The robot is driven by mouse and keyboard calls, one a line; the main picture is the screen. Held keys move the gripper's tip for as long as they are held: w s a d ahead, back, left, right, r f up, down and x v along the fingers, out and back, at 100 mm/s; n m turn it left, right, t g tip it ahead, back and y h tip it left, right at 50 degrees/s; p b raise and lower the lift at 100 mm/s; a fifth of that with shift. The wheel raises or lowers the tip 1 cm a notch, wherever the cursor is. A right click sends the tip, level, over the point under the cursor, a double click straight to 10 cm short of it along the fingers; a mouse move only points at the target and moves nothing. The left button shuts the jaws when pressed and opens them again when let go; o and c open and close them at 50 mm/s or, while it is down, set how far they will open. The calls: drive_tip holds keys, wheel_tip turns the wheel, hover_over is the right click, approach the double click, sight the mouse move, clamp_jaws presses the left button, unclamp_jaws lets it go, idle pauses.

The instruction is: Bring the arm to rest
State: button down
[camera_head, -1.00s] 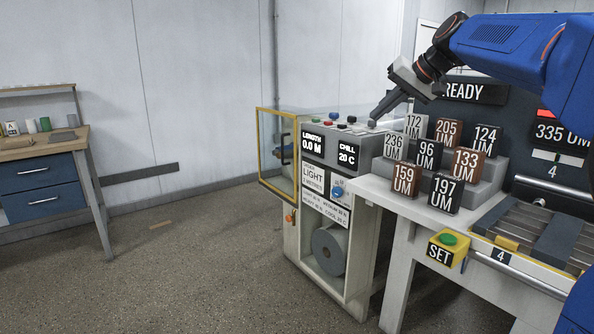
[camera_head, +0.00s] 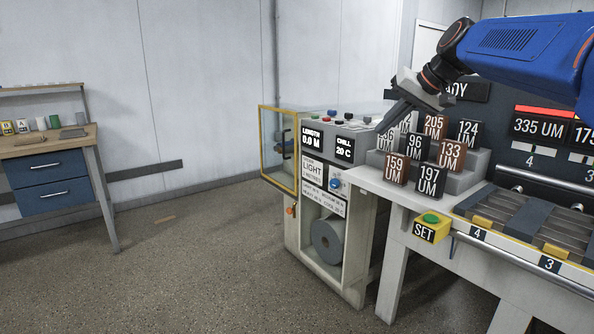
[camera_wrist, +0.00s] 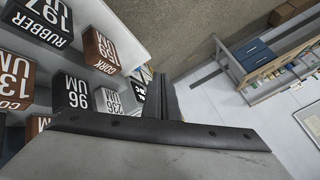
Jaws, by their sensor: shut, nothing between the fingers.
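My gripper (camera_head: 386,126) is at the end of my blue arm, in front of the upper left of the stepped rack of labelled blocks. Its fingers are together with nothing between them. In the wrist view the closed fingers (camera_wrist: 162,97) point out past the blocks, over the floor. The gripper hides part of the block marked 236 and the one behind it. I cannot tell from the head view whether it touches any block.
Blocks marked 96 (camera_head: 415,147), 159 (camera_head: 395,168) and 197 (camera_head: 430,180) stand close by. Left is the machine with an open yellow-framed door (camera_head: 279,150). A SET button box (camera_head: 432,227) sits on the bench's front corner. A blue-drawer workbench (camera_head: 45,180) stands far left.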

drive_tip(key=s+d+f+g+h, duration=0.1)
drive_tip(key=s+d+f+h, duration=0.1)
drive_tip(key=s+f, duration=1.4)
drive_tip(key=s+d+f+h, duration=0.3)
drive_tip(key=s+d+f, duration=0.1)
drive_tip(key=s+f, duration=1.2)
drive_tip(key=s, duration=0.5)
drive_tip(key=shift+s+f+n+g, duration=0.25)
drive_tip(key=shift+f+n+g, duration=0.05)
drive_tip(key=shift+n+g, duration=0.1)
